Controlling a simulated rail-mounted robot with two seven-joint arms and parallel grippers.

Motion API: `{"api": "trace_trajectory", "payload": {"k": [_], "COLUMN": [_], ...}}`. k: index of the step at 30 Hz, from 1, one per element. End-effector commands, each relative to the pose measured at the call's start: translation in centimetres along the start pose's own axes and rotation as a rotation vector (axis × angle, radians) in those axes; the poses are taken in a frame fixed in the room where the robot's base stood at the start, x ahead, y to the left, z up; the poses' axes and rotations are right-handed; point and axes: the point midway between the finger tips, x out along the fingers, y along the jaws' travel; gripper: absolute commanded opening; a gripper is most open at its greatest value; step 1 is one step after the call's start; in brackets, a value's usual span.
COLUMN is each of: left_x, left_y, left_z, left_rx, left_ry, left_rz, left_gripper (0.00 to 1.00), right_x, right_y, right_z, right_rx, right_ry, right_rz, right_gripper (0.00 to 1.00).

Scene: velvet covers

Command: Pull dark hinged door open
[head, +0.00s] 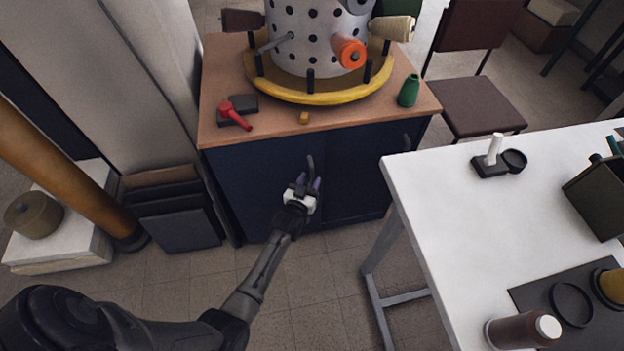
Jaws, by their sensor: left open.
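The dark blue hinged door (253,189) is the left front door of the wood-topped cabinet (222,72), and it looks closed. Its dark curved handle (310,165) sits near the door's right edge. A second dark door (360,172) is on the right, with its own handle (406,141). My left gripper (308,184) is open in front of the left door, with its fingertips just below and close to the handle. Whether the fingers touch or surround the handle cannot be told. My right gripper is not in view.
A white table (450,215) with a metal leg frame (385,290) stands at the right. A brown chair (476,105) is behind it. Dark panels (180,228) lean left of the cabinet. Tiled floor (325,290) in front of the doors is clear.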

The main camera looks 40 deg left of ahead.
Motion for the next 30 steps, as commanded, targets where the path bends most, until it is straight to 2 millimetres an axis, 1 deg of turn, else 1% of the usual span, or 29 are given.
{"api": "trace_trajectory", "payload": {"k": [1, 3, 7, 18, 20, 30], "left_x": [0.6, 1.2, 1.9, 2.1, 2.1, 2.1], "left_y": [0.0, 0.0, 0.0, 0.0, 0.0, 0.0], "left_z": [0.2, 0.1, 0.1, 0.0, 0.0, 0.0], "left_rx": [0.000, 0.000, 0.000, 0.000, 0.000, 0.000], "left_ry": [0.001, 0.000, -0.001, -0.001, -0.001, -0.001], "left_rz": [0.000, 0.000, 0.000, 0.000, 0.000, 0.000], "left_gripper": [0.41, 0.41, 0.41, 0.41, 0.36, 0.04], "right_x": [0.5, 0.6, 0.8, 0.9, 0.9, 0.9], "right_y": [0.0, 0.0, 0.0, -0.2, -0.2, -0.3], "right_z": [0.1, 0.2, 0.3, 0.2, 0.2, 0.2], "right_rx": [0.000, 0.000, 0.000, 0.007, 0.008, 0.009], "right_ry": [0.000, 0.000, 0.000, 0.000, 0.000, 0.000], "right_rz": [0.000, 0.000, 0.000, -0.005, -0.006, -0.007], "right_gripper": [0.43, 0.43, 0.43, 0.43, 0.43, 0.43]}}
